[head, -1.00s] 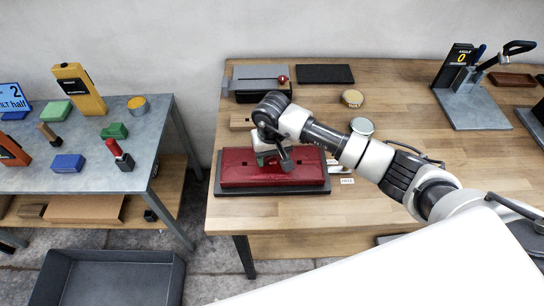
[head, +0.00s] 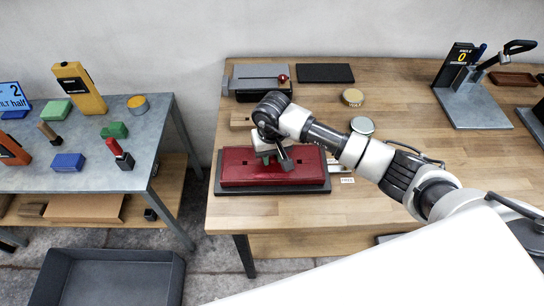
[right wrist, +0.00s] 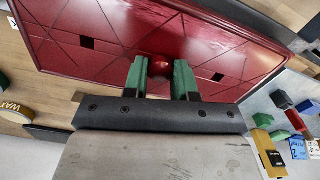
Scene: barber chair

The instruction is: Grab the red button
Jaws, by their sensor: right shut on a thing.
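The red button (right wrist: 160,66) is a small round red knob in the middle of a dark red panel, seen in the right wrist view. The red panel (head: 235,173) lies on a dark base at the workbench's front left in the head view. My right gripper (right wrist: 160,76) is shut on the button, with one green finger on each side of it. In the head view the right gripper (head: 267,160) points down at the panel, and its wrist hides the button. My left gripper is not in view.
A grey device with a small red knob (head: 283,78) stands behind the panel. A round tin (head: 352,97) and a glass-topped jar (head: 362,125) are near my right forearm. A grey side table (head: 90,175) with several tools is at left, above a floor bin (head: 110,258).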

